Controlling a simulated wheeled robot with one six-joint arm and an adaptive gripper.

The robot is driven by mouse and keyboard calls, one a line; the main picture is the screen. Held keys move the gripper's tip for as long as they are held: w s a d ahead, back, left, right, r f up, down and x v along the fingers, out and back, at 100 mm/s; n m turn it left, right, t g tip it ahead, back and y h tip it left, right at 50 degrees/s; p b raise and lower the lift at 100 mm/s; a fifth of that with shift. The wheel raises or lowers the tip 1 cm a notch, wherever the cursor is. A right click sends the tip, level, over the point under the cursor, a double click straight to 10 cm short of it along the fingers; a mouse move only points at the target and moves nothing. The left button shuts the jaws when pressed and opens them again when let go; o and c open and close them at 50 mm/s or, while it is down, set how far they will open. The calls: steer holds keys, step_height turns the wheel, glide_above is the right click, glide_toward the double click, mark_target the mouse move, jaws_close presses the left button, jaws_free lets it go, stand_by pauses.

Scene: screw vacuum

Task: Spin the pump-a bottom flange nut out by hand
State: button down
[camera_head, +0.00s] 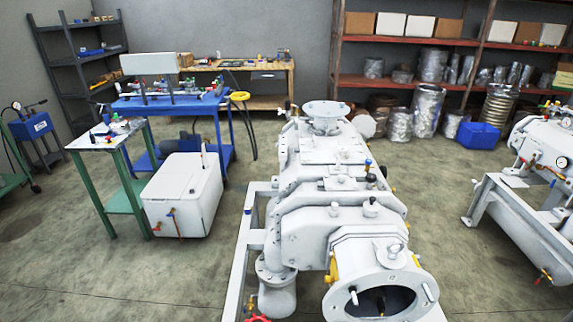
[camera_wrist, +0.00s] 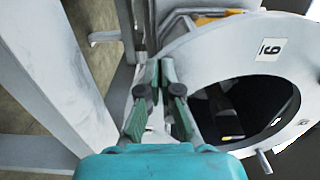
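The large white pump (camera_head: 330,190) fills the middle of the head view, with a round open port (camera_head: 385,300) at its near end. A flanged elbow (camera_head: 276,272) sits low on its left side. In the wrist view a white ring flange (camera_wrist: 225,58), with a number label and a dark opening, fills the right side. My gripper (camera_wrist: 160,68) reaches in at the ring's left edge. Its green fingertips are close together with a narrow gap. Whether a nut is between them I cannot tell. No bottom flange nut can be made out clearly. My gripper does not show in the head view.
White frame beams (camera_wrist: 50,70) run close along the left of the wrist view. A green side table (camera_head: 110,140), a white box unit (camera_head: 185,195) and a blue workbench (camera_head: 175,103) stand left of the pump. Another machine (camera_head: 545,150) stands right, with open floor between.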

steer(key=shift+a+f, duration=0.1)
stand_by(0.3)
steer(key=s, duration=0.6)
steer(key=shift+a, duration=0.25)
stand_by(0.3)
steer(key=w+r, duration=0.2)
steer(key=w, duration=0.4)
steer(key=shift+d, duration=0.35)
stand_by(0.4)
steer(key=shift+f, duration=0.95)
stand_by(1.1)
